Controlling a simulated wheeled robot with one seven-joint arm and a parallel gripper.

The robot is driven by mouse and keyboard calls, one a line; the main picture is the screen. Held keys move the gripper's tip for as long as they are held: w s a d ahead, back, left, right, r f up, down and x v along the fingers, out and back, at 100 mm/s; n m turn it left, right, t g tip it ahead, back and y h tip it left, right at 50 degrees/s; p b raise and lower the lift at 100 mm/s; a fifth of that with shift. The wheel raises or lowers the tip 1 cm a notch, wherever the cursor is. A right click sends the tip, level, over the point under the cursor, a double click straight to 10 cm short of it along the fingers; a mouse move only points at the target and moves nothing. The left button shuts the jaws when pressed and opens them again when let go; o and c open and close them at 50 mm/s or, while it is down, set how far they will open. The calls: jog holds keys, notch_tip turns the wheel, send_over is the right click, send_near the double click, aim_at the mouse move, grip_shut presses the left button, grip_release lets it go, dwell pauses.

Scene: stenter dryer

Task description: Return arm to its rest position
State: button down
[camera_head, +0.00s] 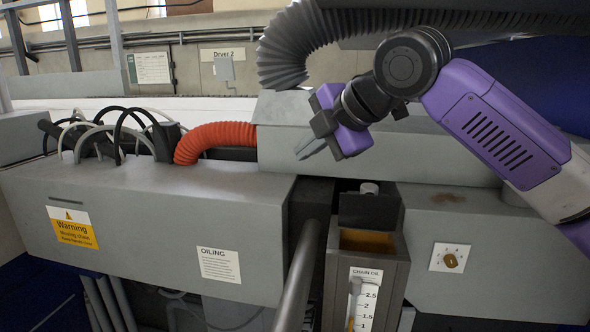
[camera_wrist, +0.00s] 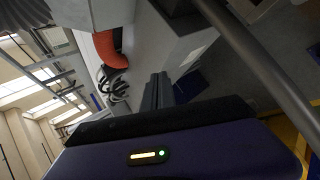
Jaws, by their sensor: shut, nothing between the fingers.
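My arm, purple, grey and white, reaches in from the right in the head view. My gripper (camera_head: 311,147) is at its end, pointing left and down. Its dark fingers are together with nothing between them. It is in front of the sloped grey machine cover, above and to the left of the chain oil box (camera_head: 367,262). In the wrist view the shut fingers of my gripper (camera_wrist: 157,92) point away toward the machine, with my purple hand across the bottom. Whether the fingers touch the cover cannot be told.
The oil box holds amber oil behind a level scale. A grey rail (camera_head: 298,275) rises left of it. An orange hose (camera_head: 215,138) and cables lie on the left. A corrugated duct (camera_head: 283,50) hangs behind the gripper.

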jog(key=a+f+m+t+y, duration=0.1)
jog(key=a+m+t+y, duration=0.1)
jog(key=a+m+y, duration=0.25)
jog(key=s+d+f+m+t+h+b, duration=0.2)
jog(key=s+d+f+m+t+h, duration=0.3)
jog(key=s+d+f+m, duration=0.5)
jog(key=s+d+f+m+t+h+b, duration=0.1)
jog(key=s+d+f+m+t+h, duration=0.2)
jog(key=s+d+f+m+t, duration=0.6)
jog(key=s+d+f+g+h+b, duration=0.1)
jog(key=s+f+g, duration=0.2)
jog(key=s+f, duration=0.4)
jog(key=s+d+f+m+g+b, duration=0.1)
jog(key=s+f+g, duration=0.2)
jog(key=s+f, duration=0.5)
jog(key=s+d+f+m+g+h+b, duration=0.1)
jog(key=s+f+g, duration=0.2)
jog(key=s, duration=1.5)
notch_tip(320, 180, down, 4)
jog(key=shift+s+d+f+g+h, duration=0.2)
jog(key=shift+s+g+h, duration=0.1)
jog(key=shift+s+h, duration=0.1)
